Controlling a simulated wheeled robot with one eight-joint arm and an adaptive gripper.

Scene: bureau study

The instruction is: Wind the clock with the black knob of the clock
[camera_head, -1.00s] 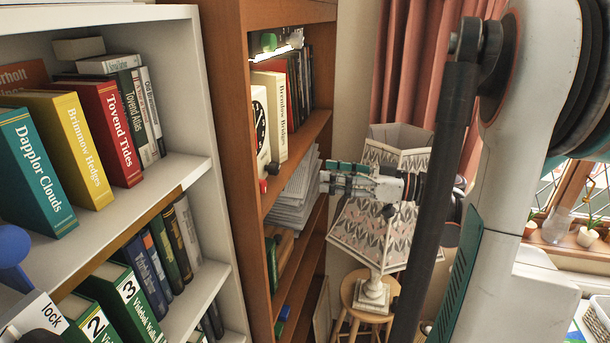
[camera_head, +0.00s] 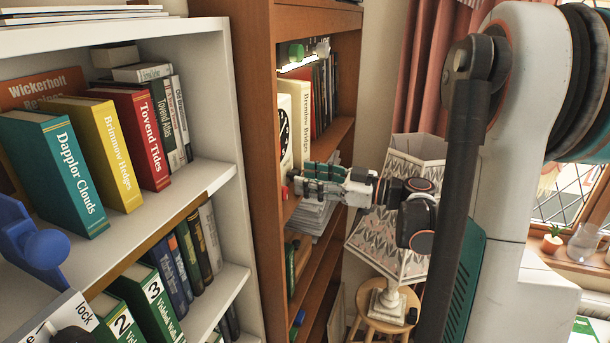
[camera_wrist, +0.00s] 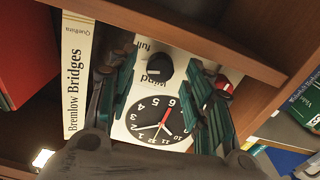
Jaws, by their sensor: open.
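The white clock (camera_wrist: 148,100) stands in the brown bookcase; its black dial with a red hand faces the wrist camera. The black knob (camera_wrist: 160,67) sits on the clock's face, near the words "full" and "wind". In the wrist view the open fingers of my gripper (camera_wrist: 162,62) lie on either side of the knob, with no clear contact. A small red knob (camera_wrist: 224,84) shows beyond the right finger. In the head view the clock (camera_head: 286,135) is seen edge-on, and my gripper (camera_head: 296,180) reaches its lower front; the black knob is mostly hidden there.
The book "Bremlow Bridges" (camera_wrist: 76,70) stands right beside the clock. The brown shelf board (camera_wrist: 215,45) runs close to the right finger. Papers (camera_head: 312,215) lie on the shelf below. A patterned lamp (camera_head: 385,240) on a stool stands under my arm.

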